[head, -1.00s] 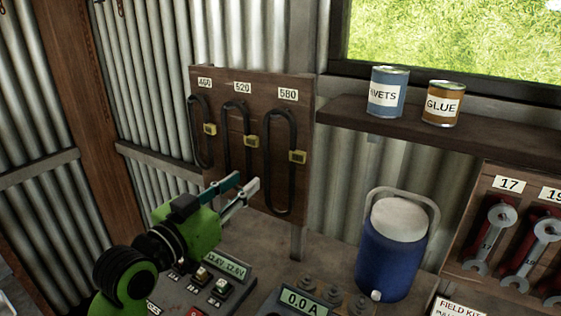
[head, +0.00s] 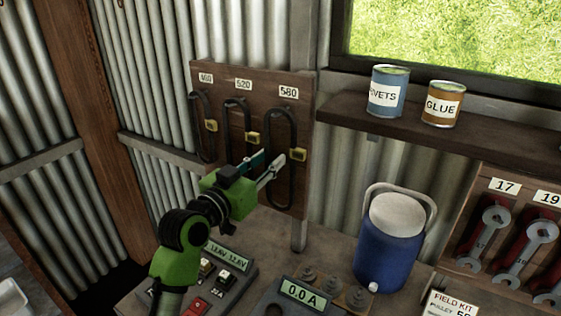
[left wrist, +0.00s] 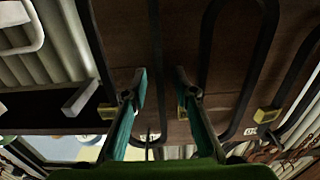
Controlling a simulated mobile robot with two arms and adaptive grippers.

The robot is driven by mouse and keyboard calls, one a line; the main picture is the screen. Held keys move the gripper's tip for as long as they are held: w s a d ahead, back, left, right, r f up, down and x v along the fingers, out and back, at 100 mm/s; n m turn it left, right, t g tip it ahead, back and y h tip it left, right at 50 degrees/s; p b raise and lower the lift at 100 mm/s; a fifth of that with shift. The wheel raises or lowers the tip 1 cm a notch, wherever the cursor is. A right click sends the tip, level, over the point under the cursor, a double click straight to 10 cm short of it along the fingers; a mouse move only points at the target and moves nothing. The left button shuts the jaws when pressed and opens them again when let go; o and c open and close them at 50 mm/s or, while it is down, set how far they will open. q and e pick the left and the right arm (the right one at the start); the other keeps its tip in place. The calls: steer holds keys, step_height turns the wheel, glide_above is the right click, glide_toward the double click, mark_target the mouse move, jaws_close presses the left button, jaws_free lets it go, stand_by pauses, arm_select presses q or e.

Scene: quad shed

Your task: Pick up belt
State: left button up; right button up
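Several black belts hang in long loops on a brown board (head: 256,105) under labels 460, 520 and 580. They are the 460 belt (head: 193,125), the 520 belt (head: 228,120) and the 580 belt (head: 293,120), each with a yellow tag. My left gripper (head: 269,167) is open, its fingers in front of the 580 belt's lower left part. In the left wrist view one dark belt strand (left wrist: 154,40) shows between the two parted fingertips (left wrist: 159,88). I cannot tell whether the fingers touch it. My right gripper is out of view.
A meter panel (head: 222,268) and a 0.0 A display (head: 303,292) lie below my arm. A blue cooler (head: 388,245) stands on the bench to the right. Rivets (head: 388,92) and glue (head: 443,103) cans stand on a shelf; wrenches (head: 485,240) hang at right.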

arm_select(q)
jaws_close()
steer(key=shift+r, duration=0.1)
